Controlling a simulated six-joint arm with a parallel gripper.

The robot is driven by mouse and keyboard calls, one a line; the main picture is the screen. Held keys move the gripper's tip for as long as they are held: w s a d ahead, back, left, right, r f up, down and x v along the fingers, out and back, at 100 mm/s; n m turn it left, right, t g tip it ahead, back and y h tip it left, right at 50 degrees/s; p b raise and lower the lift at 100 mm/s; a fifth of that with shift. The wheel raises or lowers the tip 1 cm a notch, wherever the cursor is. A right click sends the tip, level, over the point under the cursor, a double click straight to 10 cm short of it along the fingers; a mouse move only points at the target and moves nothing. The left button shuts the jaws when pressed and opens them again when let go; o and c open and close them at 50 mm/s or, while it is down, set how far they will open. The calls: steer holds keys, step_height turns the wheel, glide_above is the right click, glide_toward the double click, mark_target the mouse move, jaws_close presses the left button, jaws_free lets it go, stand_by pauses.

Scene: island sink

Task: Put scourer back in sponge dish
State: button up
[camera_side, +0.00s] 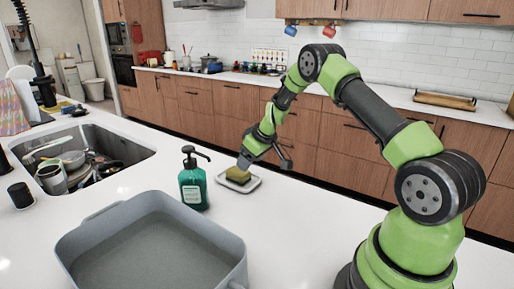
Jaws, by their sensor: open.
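The scourer (238,175) is a small block with a yellowish-green side and a darker top. It appears to rest on the sponge dish (254,183), a shallow white rectangular dish on the counter, right of the soap bottle. My gripper (264,161) is open just above and to the right of the scourer, with one finger close by its top. I cannot tell whether that finger touches it. The other finger stands off to the right, and nothing is held between them.
A green pump soap bottle (193,182) stands just left of the dish. A grey basin of water (70,238) fills the front of the counter. The sink (135,150) at left holds piled dishes. The white counter (296,215) is clear between the dish and my base.

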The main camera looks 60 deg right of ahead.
steer(key=s+a+r+m+t+y, duration=0.1)
steer(key=s+a+r, duration=0.4)
steer(key=r, duration=0.5)
steer(key=s+a+r, duration=0.3)
steer(key=a+r, duration=0.5)
steer(key=r, duration=0.2)
steer(key=s+a+r+m, duration=0.1)
steer(key=s+a, duration=0.2)
steer(key=s, duration=0.3)
steer(key=s+a+r+m, duration=0.1)
steer(key=s+a, duration=0.1)
steer(key=s, duration=0.4)
steer(key=s+a+r+m+y, duration=0.1)
steer(key=s+a+r, duration=0.1)
steer(key=s, duration=0.4)
steer(key=shift+s+a+t, duration=0.4)
steer(key=shift+a, duration=0.45)
